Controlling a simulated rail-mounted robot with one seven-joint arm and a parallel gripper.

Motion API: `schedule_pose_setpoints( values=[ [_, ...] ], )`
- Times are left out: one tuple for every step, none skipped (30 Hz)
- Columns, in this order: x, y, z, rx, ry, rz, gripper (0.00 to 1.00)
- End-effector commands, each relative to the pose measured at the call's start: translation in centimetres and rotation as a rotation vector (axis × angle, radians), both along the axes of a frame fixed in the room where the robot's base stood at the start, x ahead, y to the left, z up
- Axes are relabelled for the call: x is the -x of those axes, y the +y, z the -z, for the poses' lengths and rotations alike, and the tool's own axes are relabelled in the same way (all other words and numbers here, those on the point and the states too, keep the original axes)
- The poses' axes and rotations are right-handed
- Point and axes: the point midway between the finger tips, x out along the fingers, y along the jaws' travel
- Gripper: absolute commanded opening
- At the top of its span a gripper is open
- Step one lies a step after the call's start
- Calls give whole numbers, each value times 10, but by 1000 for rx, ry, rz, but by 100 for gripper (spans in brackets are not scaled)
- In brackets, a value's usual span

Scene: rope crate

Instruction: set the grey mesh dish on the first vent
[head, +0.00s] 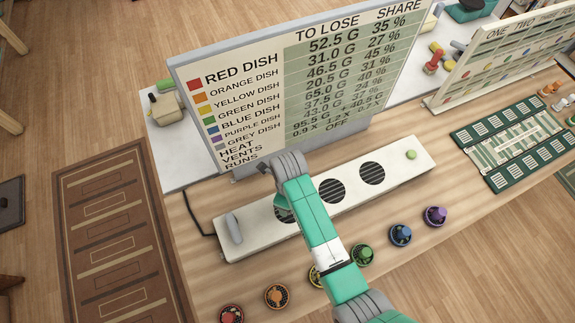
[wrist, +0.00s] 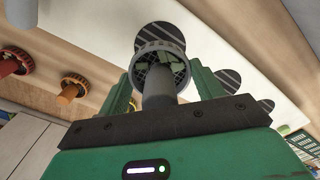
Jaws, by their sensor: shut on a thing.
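The grey mesh dish (wrist: 150,49) is a round ridged rim with mesh and a thick grey stem. In the wrist view my gripper (wrist: 160,88) is shut on it, with a green finger on each side. The first vent (wrist: 165,34), a dark striped circle in the white vent box, shows just beyond the dish and is partly covered by it. I cannot tell whether the dish touches the box. In the head view my arm hides the gripper and dish; part of the first vent (head: 283,216) shows beside it.
Two more vents (head: 331,190) (head: 371,173) lie uncovered on the vent box (head: 400,150). A grey handle (head: 234,229) is at its left end, a green button (head: 411,154) at its right. Several coloured dishes (head: 362,254) line the front. A large board (head: 240,60) stands behind.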

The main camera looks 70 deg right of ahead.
Motion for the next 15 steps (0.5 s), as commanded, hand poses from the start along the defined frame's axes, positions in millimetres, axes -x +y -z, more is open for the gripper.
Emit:
schedule_pose_setpoints(
  values=[
    [0,0,0,0,0,-1,34],
    [0,0,0,0,0,-1,34],
    [0,0,0,0,0,-1,34],
    [0,0,-1,0,0,-1,34],
    [0,0,-1,0,0,-2,34],
    [0,0,-2,0,0,-2,34],
    [0,0,-2,0,0,-2,34],
    [0,0,-3,0,0,-3,34],
    [0,0,1,0,0,-3,34],
    [0,0,6,0,0,-3,34],
    [0,0,9,0,0,-3,34],
    [0,0,14,0,1,-3,34],
    [0,0,17,-1,1,-3,34],
    [0,0,21,-1,1,-3,34],
    [0,0,27,0,1,-3,34]
  ],
)
